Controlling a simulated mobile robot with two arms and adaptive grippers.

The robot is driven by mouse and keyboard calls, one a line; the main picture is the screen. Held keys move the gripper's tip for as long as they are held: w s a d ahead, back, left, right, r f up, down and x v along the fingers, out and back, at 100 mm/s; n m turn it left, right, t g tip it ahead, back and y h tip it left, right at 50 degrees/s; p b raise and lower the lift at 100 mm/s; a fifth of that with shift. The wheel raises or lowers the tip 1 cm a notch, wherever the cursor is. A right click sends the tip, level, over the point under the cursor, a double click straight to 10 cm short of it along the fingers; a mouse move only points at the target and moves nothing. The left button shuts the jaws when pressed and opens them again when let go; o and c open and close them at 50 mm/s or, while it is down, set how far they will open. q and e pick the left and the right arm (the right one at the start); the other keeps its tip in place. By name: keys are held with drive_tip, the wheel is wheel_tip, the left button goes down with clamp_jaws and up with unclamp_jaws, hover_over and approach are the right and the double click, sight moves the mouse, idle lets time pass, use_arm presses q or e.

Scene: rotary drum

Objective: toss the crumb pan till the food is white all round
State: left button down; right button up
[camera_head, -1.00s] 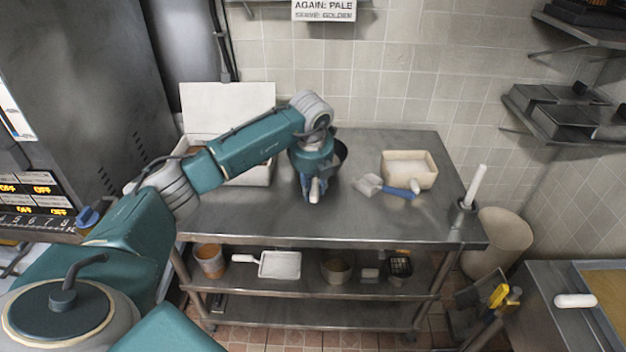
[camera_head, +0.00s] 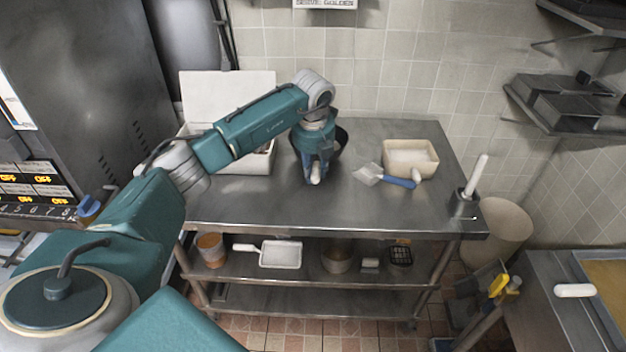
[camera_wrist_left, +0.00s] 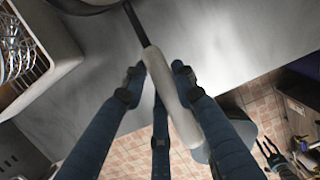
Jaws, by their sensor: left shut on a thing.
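A dark round pan (camera_head: 341,143) stands over the back middle of the steel table, mostly hidden behind my left gripper (camera_head: 315,170). Its white handle (camera_wrist_left: 168,92) points toward me, joined to a dark rod in the left wrist view. My left gripper (camera_wrist_left: 160,84) is shut on this handle, with blue fingers on both sides of it. Only a bit of the pan's edge shows at the top of the left wrist view. The food and crumbs inside cannot be seen. My right gripper is not in view.
On the steel table (camera_head: 260,215), a white box with a raised lid (camera_head: 228,98) stands left. A cream tub (camera_head: 428,172) and a blue-handled scoop (camera_head: 398,182) lie right. A white-handled tool in a holder (camera_head: 463,206) stands at the right corner. The front strip is clear.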

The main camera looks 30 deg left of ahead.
use_arm(q)
drive_tip(key=shift+w+a+r, duration=0.15)
drive_tip(key=shift+w+r, duration=0.1)
drive_tip(key=shift+s, duration=0.1)
drive_tip(key=shift+s+d+f, duration=0.2)
drive_tip(key=shift+s+d, duration=0.2)
drive_tip(key=shift+s, duration=0.25)
drive_tip(key=shift+s+d+f, duration=0.2)
drive_tip(key=shift+s+d, duration=0.15)
drive_tip(key=shift+s, duration=0.25)
